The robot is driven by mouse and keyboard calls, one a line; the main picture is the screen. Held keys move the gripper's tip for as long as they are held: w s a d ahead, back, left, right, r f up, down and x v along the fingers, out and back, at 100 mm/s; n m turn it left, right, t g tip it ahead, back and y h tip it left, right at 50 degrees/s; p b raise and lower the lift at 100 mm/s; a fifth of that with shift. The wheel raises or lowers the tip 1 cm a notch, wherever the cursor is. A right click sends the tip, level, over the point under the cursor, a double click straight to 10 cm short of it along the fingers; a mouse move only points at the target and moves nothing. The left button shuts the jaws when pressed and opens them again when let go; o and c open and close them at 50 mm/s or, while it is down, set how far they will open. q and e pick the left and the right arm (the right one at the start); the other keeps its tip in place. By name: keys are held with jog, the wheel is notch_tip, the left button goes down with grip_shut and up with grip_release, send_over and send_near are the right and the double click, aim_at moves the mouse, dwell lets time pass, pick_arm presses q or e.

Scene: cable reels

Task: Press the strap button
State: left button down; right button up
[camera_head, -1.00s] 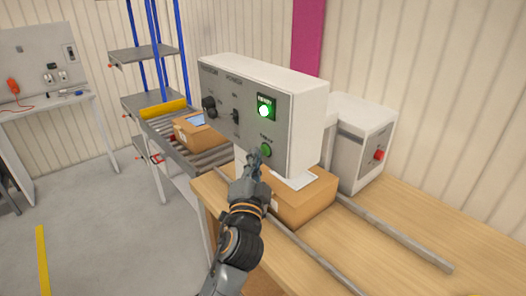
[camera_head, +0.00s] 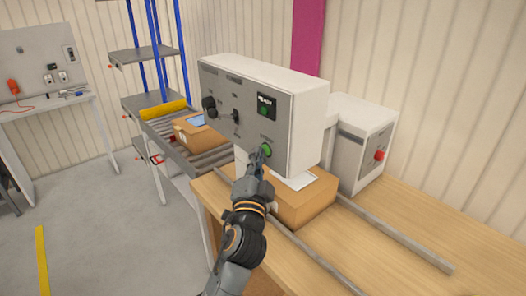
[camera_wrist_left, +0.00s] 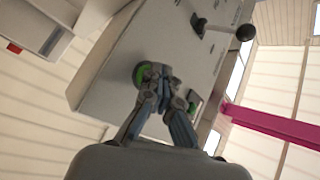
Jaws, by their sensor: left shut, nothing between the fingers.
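The strap button (camera_head: 267,150) is a round green button low on the right of the grey control panel (camera_head: 225,120). It also shows in the left wrist view (camera_wrist_left: 139,76), partly covered by my fingertips. My left gripper (camera_head: 257,158) is shut and empty. Its fingertips are at the button's lower left and look to be at or touching it; the exact contact is hard to tell. Above the button is a dark square display (camera_head: 266,106) with a dim green lamp. My right gripper is not in view.
A cardboard box (camera_head: 305,205) with a white sheet lies on the wooden table (camera_head: 400,240) under the panel, between metal rails (camera_head: 395,232). A white unit with a red knob (camera_head: 379,155) stands to the right. Another box (camera_head: 197,135) lies on the roller conveyor behind.

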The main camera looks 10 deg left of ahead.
pick_arm(q)
jog(key=shift+s+a, duration=0.45)
jog(key=shift+s, duration=0.2)
jog(key=s+a+p, duration=0.1)
jog(key=s, duration=0.1)
jog(key=s+a, duration=0.2)
jog(key=shift+p, duration=0.35)
jog(key=shift+w+f, duration=0.1)
jog(key=shift+f, duration=0.05)
dwell(0.4)
